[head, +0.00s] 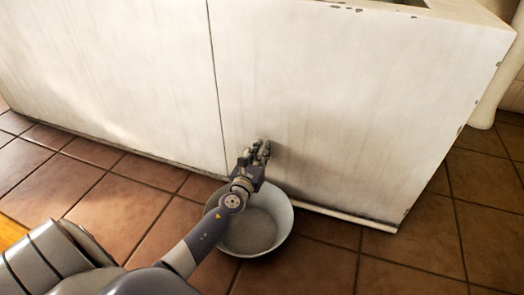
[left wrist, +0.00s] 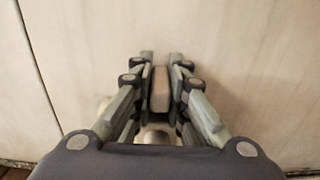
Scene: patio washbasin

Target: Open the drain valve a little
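My left gripper (head: 259,152) is at the front of the white washbasin cabinet, over a bowl. In the left wrist view, its two fingers (left wrist: 161,88) are drawn close together on either side of a narrow tan-brown piece (left wrist: 161,90), which looks like the drain valve's handle. The fingers appear to press on both its sides. A pale rounded part (left wrist: 153,135) shows below it, partly hidden by the gripper. In the head view the gripper hides the valve, so its turn cannot be read. My right gripper is not in view.
A pale round bowl (head: 283,214) stands on the brown tile floor (head: 310,262) under my left gripper, partly behind my arm. The white cabinet front (head: 340,110) rises close behind it, with a vertical seam to the left. The floor to the right is clear.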

